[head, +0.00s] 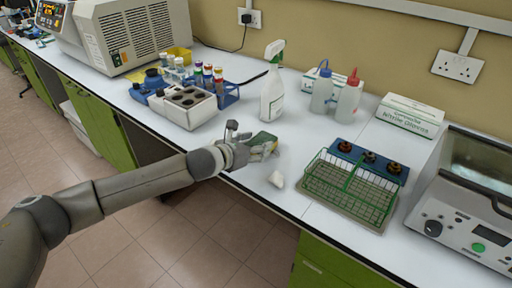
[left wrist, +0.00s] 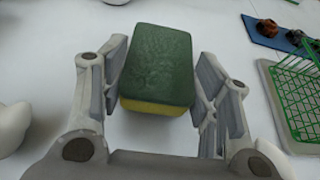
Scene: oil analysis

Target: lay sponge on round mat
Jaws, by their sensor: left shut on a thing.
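The sponge, green on top and yellow below, is in my left gripper (head: 262,151), over the white bench in front of the spray bottle. In the head view the sponge (head: 263,139) is partly covered by the gripper. In the left wrist view the sponge (left wrist: 157,68) sits between the two fingers of the left gripper (left wrist: 160,88), which is shut on it. I cannot make out a round mat in either view. My right gripper is not in view.
A white spray bottle (head: 272,90) stands behind the sponge. A tube rack (head: 230,96) is at left.

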